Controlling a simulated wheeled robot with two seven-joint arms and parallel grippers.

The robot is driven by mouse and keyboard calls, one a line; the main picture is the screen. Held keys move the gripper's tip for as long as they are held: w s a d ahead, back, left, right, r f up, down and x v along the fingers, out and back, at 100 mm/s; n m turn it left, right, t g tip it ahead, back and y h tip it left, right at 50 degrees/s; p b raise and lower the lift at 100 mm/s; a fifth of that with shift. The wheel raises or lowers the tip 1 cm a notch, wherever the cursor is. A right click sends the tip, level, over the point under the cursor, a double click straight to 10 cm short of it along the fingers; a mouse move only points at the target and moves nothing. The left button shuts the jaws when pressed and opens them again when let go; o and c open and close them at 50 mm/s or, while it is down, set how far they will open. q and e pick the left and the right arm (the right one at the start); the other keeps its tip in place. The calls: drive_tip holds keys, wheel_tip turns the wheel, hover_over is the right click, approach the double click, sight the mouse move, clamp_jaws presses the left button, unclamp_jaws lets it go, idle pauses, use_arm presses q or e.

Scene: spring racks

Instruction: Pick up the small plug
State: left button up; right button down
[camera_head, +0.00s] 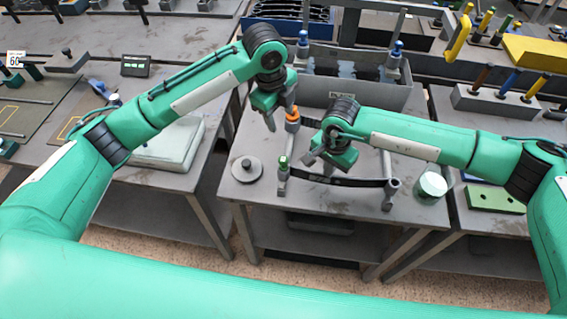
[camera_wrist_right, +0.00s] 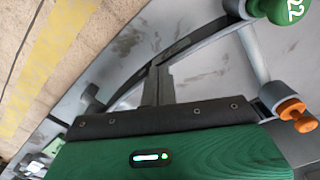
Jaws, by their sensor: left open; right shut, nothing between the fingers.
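I cannot tell for sure which piece is the small plug. A grey disc with a raised knob (camera_head: 247,168) lies at the left of the middle table. A green-topped piece (camera_head: 283,162) and an orange-ringed piece (camera_head: 292,116) sit on posts of a grey frame (camera_head: 350,181). In the right wrist view the green cap (camera_wrist_right: 281,10) bears "22" and the orange piece (camera_wrist_right: 294,111) is at right. My left gripper (camera_head: 271,124) is open, above the table behind the disc. My right gripper (camera_head: 311,161) is shut and empty above the frame; its fingers (camera_wrist_right: 156,84) meet.
A grey bin (camera_head: 370,92) stands behind the frame. A pale flat-topped box (camera_head: 168,144) is on the left table. A block with colored handles (camera_head: 505,103) stands right. The front table edge is bare.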

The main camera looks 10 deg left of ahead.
use_arm(q)
drive_tip(key=m+g+y, duration=0.1)
drive_tip(key=m, duration=0.1)
hover_over(283, 159)
drive_tip(key=f, duration=0.6)
drive_tip(key=shift+s+d+f, duration=0.15)
drive_tip(key=shift+s+f, duration=0.15)
drive_tip(key=shift+w+f, duration=0.15)
drive_tip(key=shift+f, duration=1.4)
drive_tip(key=shift+w+f, duration=0.15)
drive_tip(key=shift+f, duration=1.35)
clamp_jaws()
